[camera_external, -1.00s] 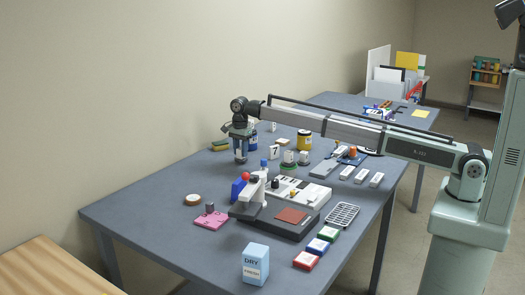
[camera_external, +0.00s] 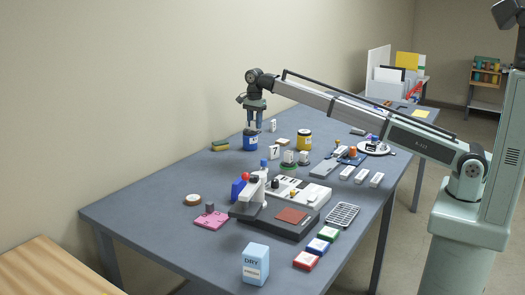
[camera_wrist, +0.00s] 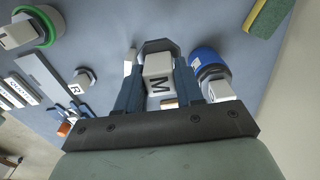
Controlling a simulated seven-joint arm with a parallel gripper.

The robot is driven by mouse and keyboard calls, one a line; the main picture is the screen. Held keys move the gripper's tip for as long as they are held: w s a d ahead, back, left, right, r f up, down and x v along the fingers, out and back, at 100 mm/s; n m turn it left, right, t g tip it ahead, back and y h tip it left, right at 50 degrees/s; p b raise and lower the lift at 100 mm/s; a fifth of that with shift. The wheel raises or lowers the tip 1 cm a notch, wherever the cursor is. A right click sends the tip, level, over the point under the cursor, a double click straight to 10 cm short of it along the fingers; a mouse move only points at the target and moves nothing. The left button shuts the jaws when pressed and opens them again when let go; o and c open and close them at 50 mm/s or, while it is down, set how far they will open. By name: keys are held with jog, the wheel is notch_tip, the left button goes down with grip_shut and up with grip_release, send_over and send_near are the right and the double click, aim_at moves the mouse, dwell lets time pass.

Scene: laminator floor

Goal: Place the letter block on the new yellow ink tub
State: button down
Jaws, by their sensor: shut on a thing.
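My gripper (camera_external: 257,122) is raised over the far left part of the blue-grey table, above and behind the blue tub (camera_external: 250,139). In the wrist view my gripper (camera_wrist: 160,92) is shut on a white letter block (camera_wrist: 158,76) marked M, held between its two blue fingers. The block is hard to make out in the outside view. The yellow ink tub (camera_external: 304,140) stands upright on the table, to the right of my gripper and apart from it. I cannot make out the yellow tub in the wrist view. The blue tub also shows in the wrist view (camera_wrist: 205,62), beside the right finger.
A white block marked 7 (camera_external: 274,153), a green ring (camera_external: 288,166) and a green-yellow sponge (camera_external: 220,145) are nearby. A round white plate (camera_external: 375,148) is at the right.

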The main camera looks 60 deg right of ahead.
jog(key=s+d+r, duration=0.3)
jog(key=s+d, duration=0.4)
jog(key=d, duration=0.4)
jog(key=s+d+r, duration=0.4)
jog(key=s+d, duration=0.2)
jog(key=d, duration=0.5)
send_over(304, 131)
jog(key=shift+s+a+f, duration=0.1)
jog(key=shift+f, duration=2.45)
jog(key=shift+s+a+f, duration=0.1)
jog(key=shift+f, duration=2.4)
jog(key=shift+f, duration=0.15)
jog(key=c, duration=0.7)
grip_release()
notch_tip(304, 131, up, 12)
jog(key=shift+r, duration=0.15)
